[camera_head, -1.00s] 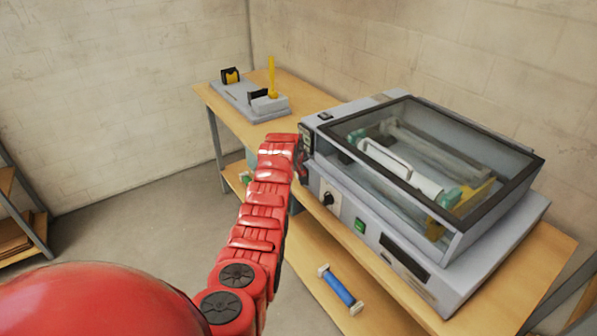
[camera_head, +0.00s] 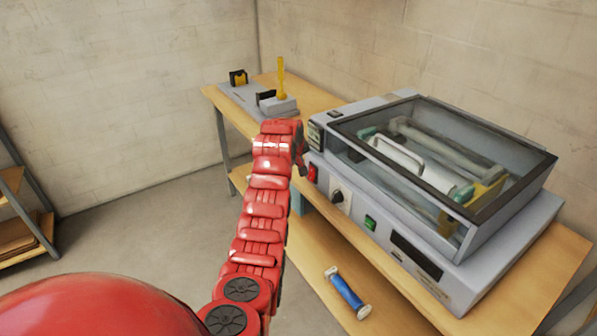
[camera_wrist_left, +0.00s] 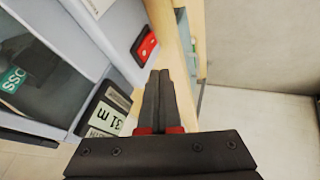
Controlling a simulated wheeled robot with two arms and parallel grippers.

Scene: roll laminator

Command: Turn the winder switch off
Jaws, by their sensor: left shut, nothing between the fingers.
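The roll laminator (camera_head: 440,190) stands on the wooden bench with its clear lid down. A red rocker switch (camera_head: 313,172) is on its front panel near the left corner; it also shows in the left wrist view (camera_wrist_left: 146,47). A green rocker switch (camera_head: 370,222) sits farther right, past a black knob (camera_head: 337,196). I cannot read which is labelled winder. My left gripper (camera_wrist_left: 160,76) is shut and empty, its tips close to the red switch but apparently apart from it. In the head view the arm's end partly hides the gripper. My right gripper is not in view.
A counter display (camera_wrist_left: 105,118) reading "31 m" is beside the fingers in the wrist view. A grey device with a yellow lever (camera_head: 281,80) stands at the bench's far end. A blue roller (camera_head: 346,292) lies on the lower shelf. Open floor is left.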

